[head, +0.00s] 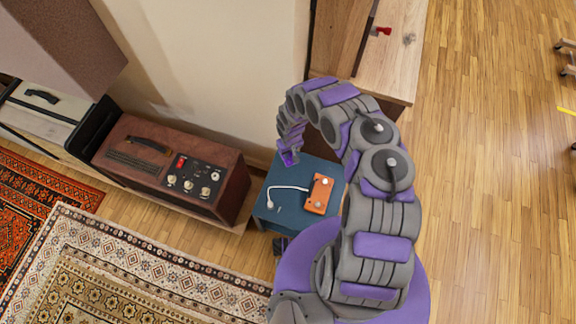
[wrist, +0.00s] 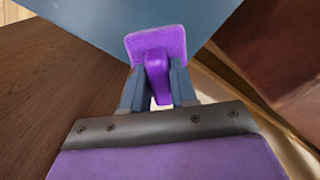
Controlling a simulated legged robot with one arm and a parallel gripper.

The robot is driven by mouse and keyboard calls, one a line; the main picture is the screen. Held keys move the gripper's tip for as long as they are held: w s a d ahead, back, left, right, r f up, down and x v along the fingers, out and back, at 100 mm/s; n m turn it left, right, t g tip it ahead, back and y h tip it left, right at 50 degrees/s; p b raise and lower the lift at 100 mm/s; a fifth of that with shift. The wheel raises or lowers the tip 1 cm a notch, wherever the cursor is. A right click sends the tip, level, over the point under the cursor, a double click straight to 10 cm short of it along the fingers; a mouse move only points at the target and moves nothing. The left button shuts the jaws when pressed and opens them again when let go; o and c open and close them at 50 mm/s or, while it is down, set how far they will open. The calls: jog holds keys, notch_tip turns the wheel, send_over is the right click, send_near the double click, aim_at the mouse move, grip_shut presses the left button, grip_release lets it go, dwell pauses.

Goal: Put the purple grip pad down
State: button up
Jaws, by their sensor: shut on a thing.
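The purple grip pad (wrist: 158,44) has a flat square face and a narrower stem. My gripper (wrist: 158,88) is shut on the stem in the wrist view, with the flat face pointing away from me. In the head view my gripper (head: 289,157) is at the back left edge of the small blue table (head: 278,212), and the pad is small and hard to make out there. The blue surface (wrist: 120,18) lies beyond the pad in the wrist view. I cannot tell whether the pad touches it.
An orange box (head: 319,195) with a white cable lies on the blue table's right part. A brown amplifier (head: 170,167) stands close on the left. A wooden cabinet (head: 385,60) with a red item (head: 381,31) is behind. Wooden floor is open on the right.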

aim_at(291, 157)
jog(key=f, duration=0.1)
jog(key=f+b, duration=0.1)
jog(key=f, duration=0.2)
jog(key=shift+d+f+b, duration=0.3)
jog(key=shift+f, duration=0.1)
jog(key=shift+a+f, duration=0.5)
jog(key=shift+a, duration=0.05)
notch_tip(291, 157, down, 4)
jog(key=shift+d+r+b, duration=0.1)
jog(key=shift+b, duration=0.6)
jog(key=shift+d, duration=0.35)
jog(key=shift+a, duration=0.15)
jog(key=o, duration=0.8)
jog(key=shift+a, duration=0.4)
jog(key=shift+o, duration=0.7)
jog(key=shift+d, duration=0.4)
